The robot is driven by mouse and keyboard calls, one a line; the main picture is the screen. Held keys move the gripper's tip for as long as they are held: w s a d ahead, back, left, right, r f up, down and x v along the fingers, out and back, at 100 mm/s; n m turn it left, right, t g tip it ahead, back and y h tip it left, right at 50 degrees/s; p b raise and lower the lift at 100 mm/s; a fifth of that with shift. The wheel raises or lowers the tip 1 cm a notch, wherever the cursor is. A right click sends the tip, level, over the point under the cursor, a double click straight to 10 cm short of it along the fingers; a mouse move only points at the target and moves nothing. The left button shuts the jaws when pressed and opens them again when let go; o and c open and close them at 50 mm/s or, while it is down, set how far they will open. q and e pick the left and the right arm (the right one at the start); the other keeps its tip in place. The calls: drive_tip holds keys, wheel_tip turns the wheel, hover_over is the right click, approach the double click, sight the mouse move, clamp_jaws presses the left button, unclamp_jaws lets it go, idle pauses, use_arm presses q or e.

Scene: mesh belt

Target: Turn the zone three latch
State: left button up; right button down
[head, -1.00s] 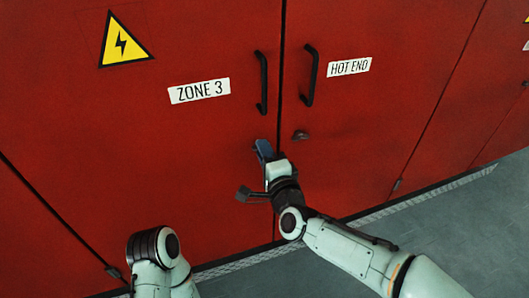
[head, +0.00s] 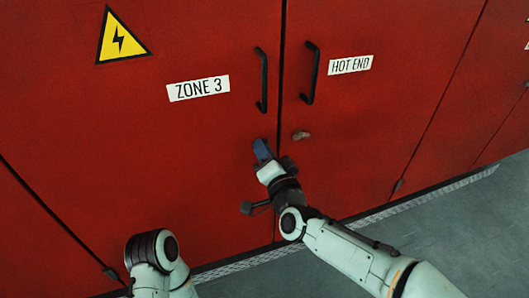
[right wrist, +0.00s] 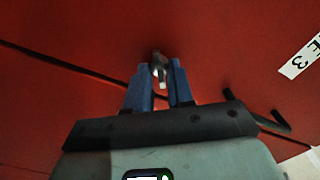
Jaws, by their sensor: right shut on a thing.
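The zone three door (head: 150,160) is red and carries a white "ZONE 3" label (head: 198,88). My right gripper (head: 262,150) is at its right edge, below the black handle (head: 261,80). In the right wrist view the blue fingers close from both sides around a small metallic latch (right wrist: 160,74) on the red panel. In the head view the gripper hides this latch. My left gripper is out of view; only part of my left arm shows at the bottom left.
The neighbouring "HOT END" door (head: 375,130) has its own black handle (head: 311,73) and a small latch (head: 301,135), close to the right of my gripper. Both doors look shut. Grey floor (head: 470,230) lies open at the lower right.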

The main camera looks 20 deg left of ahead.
drive_tip(key=n+p, duration=0.1)
drive_tip(key=n, duration=0.9)
drive_tip(key=shift+n, duration=0.4)
idle(0.4)
drive_tip(key=c, duration=1.3)
unclamp_jaws()
drive_tip(key=shift+o, duration=0.2)
drive_tip(key=v, duration=1.3)
drive_tip(key=shift+s+b, duration=0.2)
drive_tip(key=shift+b, duration=0.2)
drive_tip(key=shift+d, duration=0.15)
